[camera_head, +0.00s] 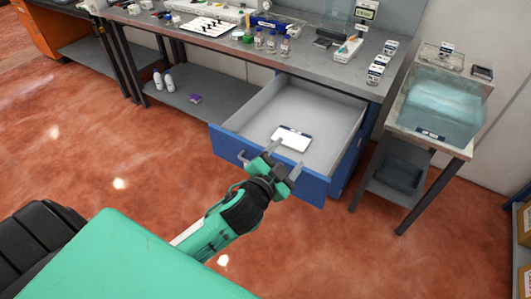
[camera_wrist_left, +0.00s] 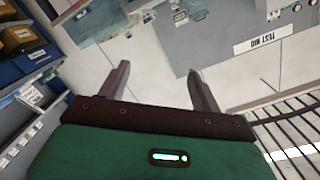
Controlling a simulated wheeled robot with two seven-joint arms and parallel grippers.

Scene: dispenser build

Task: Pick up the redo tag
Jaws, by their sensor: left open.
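A white card with a dark band along its top edge (camera_head: 291,138) lies flat in the open drawer (camera_head: 262,105). It is the only tag-like thing in the drawer; its print is too small to read, so I cannot confirm that it is the redo tag. My left gripper (camera_head: 287,157) is open with nothing between its fingers. In the head view its fingers overlap the drawer's front part, just below the card, apart from it. In the left wrist view the open fingers (camera_wrist_left: 158,72) show, but I cannot make out the card. My right gripper is not in view.
The blue drawer front (camera_head: 270,168) stands out from the grey workbench (camera_head: 215,40). Small bottles (camera_head: 271,43) stand on the bench. A side stand holds a translucent teal bin (camera_head: 440,108). A purple item (camera_head: 195,99) lies on the lower shelf. The floor left of the drawer is clear.

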